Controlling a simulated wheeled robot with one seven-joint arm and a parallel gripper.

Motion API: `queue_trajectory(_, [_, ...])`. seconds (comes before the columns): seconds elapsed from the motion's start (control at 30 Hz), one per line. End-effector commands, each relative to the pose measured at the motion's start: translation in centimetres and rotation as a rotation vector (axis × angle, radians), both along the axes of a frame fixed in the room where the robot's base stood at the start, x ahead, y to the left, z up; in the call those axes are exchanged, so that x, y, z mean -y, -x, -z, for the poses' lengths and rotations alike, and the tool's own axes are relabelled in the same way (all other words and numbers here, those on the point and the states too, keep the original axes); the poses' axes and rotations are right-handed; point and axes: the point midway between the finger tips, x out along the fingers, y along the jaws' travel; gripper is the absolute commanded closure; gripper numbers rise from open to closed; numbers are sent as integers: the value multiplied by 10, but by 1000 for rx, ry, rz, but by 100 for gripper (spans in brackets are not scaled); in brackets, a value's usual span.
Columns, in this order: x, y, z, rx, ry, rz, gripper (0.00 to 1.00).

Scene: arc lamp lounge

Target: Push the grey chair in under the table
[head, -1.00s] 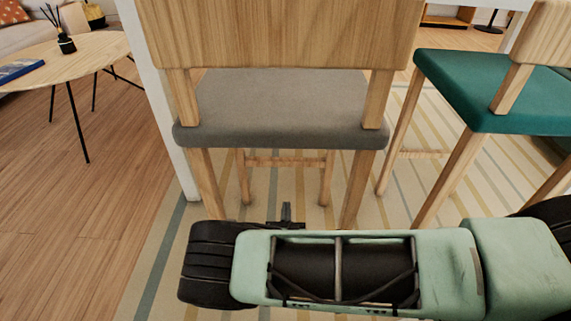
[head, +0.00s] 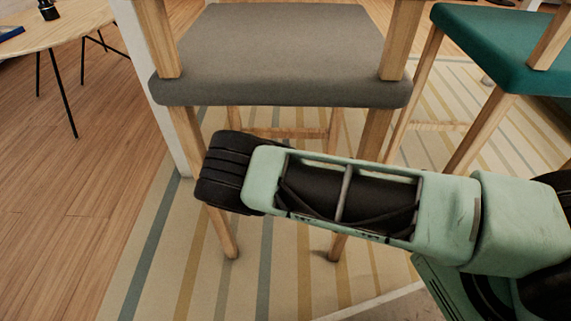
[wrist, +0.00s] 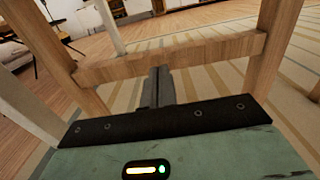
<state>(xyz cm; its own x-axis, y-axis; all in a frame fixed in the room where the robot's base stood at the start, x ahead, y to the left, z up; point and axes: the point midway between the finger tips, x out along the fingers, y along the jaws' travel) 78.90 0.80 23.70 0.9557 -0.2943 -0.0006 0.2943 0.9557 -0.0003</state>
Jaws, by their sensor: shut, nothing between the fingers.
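The grey chair (head: 270,50) stands upright with its back towards me, its grey seat and wooden legs in the head view. Its backrest is mostly cut off at the top. My gripper (wrist: 160,78) is shut and empty in the wrist view, between two wooden chair legs. Its fingertips overlap the lower edge of the wooden crossbar (wrist: 180,54); I cannot tell whether they touch it. In the head view my gripper is hidden behind my arm, which lies across the chair's legs. A white table leg (head: 146,85) stands left of the chair; the tabletop is out of view.
A green chair (head: 500,50) stands close on the right. A round wooden side table (head: 60,30) with thin black legs is at the upper left. A striped rug (head: 300,270) lies under the chairs. Bare wooden floor (head: 70,200) is open on the left.

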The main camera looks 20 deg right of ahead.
Motion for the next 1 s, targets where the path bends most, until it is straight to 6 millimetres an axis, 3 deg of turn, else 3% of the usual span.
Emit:
queue_trajectory(0.2, [5,-17,1,1,-1,1,100])
queue_trajectory(0.63, [7,-22,-1,1,-1,1,100])
queue_trajectory(1.0, [24,-74,-2,2,1,2,100])
